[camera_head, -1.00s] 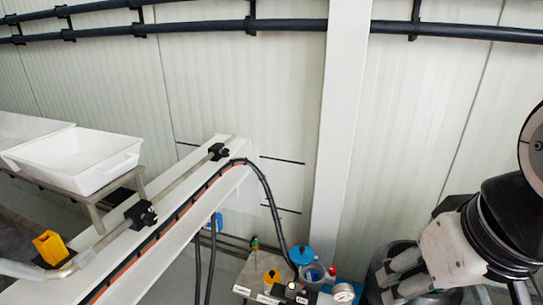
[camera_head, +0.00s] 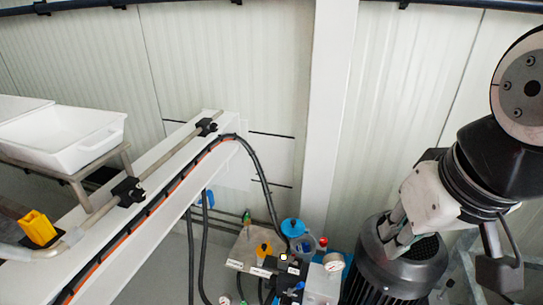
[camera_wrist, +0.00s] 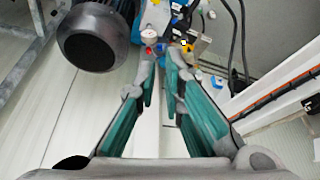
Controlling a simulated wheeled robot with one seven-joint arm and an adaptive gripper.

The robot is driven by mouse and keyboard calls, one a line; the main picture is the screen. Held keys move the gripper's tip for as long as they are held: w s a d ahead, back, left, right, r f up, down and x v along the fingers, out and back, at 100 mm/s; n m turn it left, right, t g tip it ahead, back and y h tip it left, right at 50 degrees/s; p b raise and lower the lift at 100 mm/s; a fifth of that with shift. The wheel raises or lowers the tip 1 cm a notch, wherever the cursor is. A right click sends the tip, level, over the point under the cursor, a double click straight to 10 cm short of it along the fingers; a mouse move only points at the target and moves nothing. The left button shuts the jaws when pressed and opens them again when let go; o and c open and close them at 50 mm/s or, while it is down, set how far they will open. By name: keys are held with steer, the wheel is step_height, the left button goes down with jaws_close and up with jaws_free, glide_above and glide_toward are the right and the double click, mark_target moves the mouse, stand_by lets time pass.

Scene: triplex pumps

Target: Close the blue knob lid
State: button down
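The blue knob lid (camera_head: 293,228) stands raised at the rear of the pump unit in the head view. My gripper (camera_head: 391,238) is right of the lid, in front of the dark motor, and apart from the lid. In the wrist view my gripper (camera_wrist: 161,62) has its two green-sided fingers apart with nothing between them. Small blue parts show near the fingertips there, but I cannot tell which is the lid; the fingers may partly hide it.
The dark motor (camera_head: 398,268) stands close below my gripper. A pressure gauge (camera_head: 333,262), a red cap (camera_head: 323,241) and a yellow part (camera_head: 264,250) crowd the lid. Black hoses (camera_head: 262,180) run to its left. A white post (camera_head: 330,120) rises behind.

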steer(key=w+f+m+b, duration=0.1)
steer(key=w+f+b, duration=0.35)
steer(key=w, duration=0.55)
steer(key=w+f+m+b, duration=0.1)
steer(key=w+f+b, duration=0.35)
steer(key=w, duration=0.45)
steer(key=w+f+m+b, duration=0.2)
steer(key=w+f+b, duration=0.25)
steer(key=w, duration=0.55)
steer(key=w+f+b, duration=0.5)
steer(key=w+f, duration=0.4)
steer(key=f, duration=0.4)
steer(key=w+f+m+h+b, duration=0.1)
steer(key=w+f+b, duration=0.5)
steer(key=f, duration=0.6)
steer(key=w+f+m+g+h+b, duration=0.1)
steer(key=w+f+b, duration=0.4)
steer(key=w+f, duration=0.6)
steer(key=x, duration=0.2)
steer(key=shift+f+b, duration=0.3)
steer(key=shift+f, duration=0.05)
